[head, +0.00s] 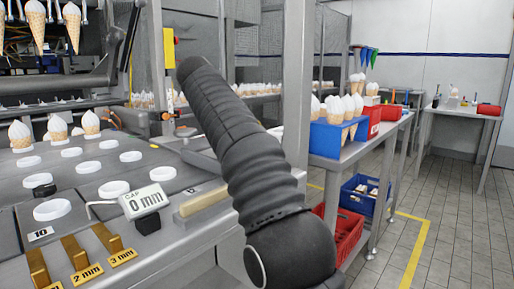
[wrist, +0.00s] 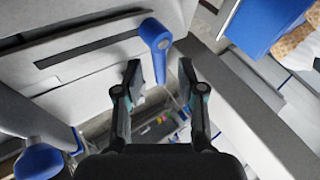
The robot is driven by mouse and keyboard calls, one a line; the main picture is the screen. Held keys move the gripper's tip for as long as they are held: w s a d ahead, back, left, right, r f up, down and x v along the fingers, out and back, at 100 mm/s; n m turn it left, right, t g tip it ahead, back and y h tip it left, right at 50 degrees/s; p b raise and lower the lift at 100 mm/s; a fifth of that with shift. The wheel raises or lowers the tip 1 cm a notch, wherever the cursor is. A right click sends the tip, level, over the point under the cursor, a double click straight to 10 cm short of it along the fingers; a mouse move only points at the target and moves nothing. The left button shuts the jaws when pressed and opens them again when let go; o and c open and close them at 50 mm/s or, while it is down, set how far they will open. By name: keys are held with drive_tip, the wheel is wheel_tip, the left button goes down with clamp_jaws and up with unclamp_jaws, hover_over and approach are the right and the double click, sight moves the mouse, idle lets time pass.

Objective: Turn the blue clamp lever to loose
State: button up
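A blue lever (wrist: 155,35), which looks like the clamp lever, shows at the upper middle of the wrist view. Its round hub sits on a grey metal plate beside the end of a dark slot, and its arm points down the picture. My gripper (wrist: 160,72) is open, with one finger on each side of the lever's arm. I see gaps between the fingers and the lever, and no clear contact. In the head view my dark sleeved arm crosses the middle; the gripper and the lever are hidden there.
Another blue part (wrist: 40,160) shows at the lower left of the wrist view. A grey metal beam runs along the right. A blue bin of cones (head: 325,138) stands on a side table, with red (head: 348,228) and blue (head: 358,198) crates below. A gap sign (head: 145,200) reads 0 mm.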

drive_tip(key=shift+d, duration=0.1)
idle(0.3)
